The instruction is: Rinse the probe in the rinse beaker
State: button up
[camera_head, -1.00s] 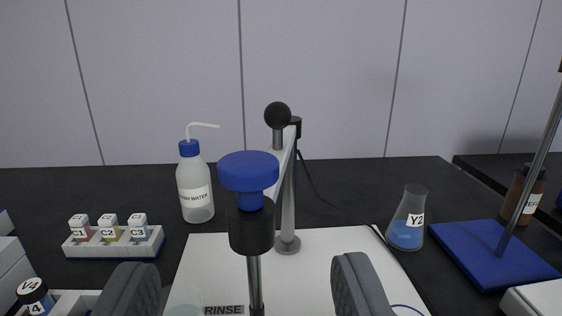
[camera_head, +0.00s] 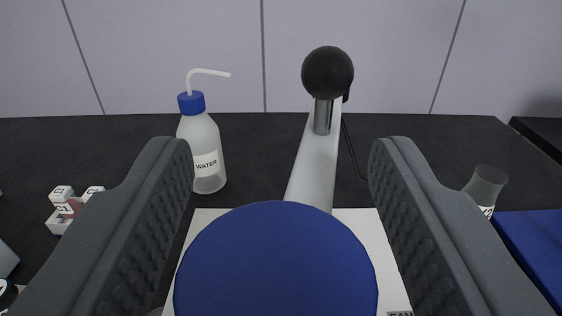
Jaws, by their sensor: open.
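The blue disc-shaped top of the probe (camera_head: 275,265) fills the lower middle of the view, close to the camera. It hides the probe's black body and metal shaft below it. My gripper (camera_head: 279,155) is open, with one dark ridged finger on each side of the blue top. Gaps show between the top and both fingers, and nothing is held. The rinse beaker and its label are not visible now.
A pale holder arm (camera_head: 312,172) with a black ball knob (camera_head: 327,73) rises just beyond the probe. A wash water bottle (camera_head: 207,145) stands at left, a vial rack (camera_head: 54,224) farther left. A flask (camera_head: 486,185) and blue stand base (camera_head: 545,245) are at right.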

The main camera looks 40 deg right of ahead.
grip_shut()
notch_tip(320, 180, up, 8)
jog(key=p, duration=0.7)
jog(key=shift+r, duration=0.15)
jog(key=shift+w, duration=0.1)
grip_release()
jog(key=shift+r, duration=0.1)
jog(key=v, duration=1.4)
